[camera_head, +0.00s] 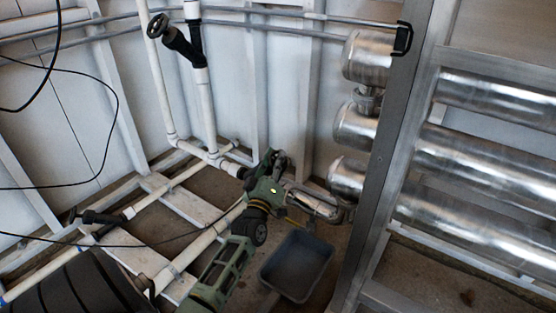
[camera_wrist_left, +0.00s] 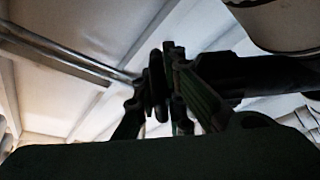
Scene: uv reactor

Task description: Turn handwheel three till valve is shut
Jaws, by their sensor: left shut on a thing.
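My left gripper (camera_head: 275,163) reaches in from below, at the pipes left of the metal cylinders. In the left wrist view, my left gripper (camera_wrist_left: 165,100) is shut on a dark handwheel (camera_wrist_left: 156,75), whose rim stands nearly edge-on between the fingers. A dark valve body (camera_wrist_left: 262,75) extends right from it. In the head view this handwheel and its valve are mostly hidden by my gripper. I cannot read a number on it, or tell how far the valve is turned. My right gripper is in neither view.
Another handwheel (camera_head: 157,26) sits on a black valve at the upper left, and a black valve (camera_head: 100,218) lies on a low pipe at the left. A grey tub (camera_head: 297,265) stands on the floor. A metal post (camera_head: 385,165) and large cylinders (camera_head: 480,150) bound the right.

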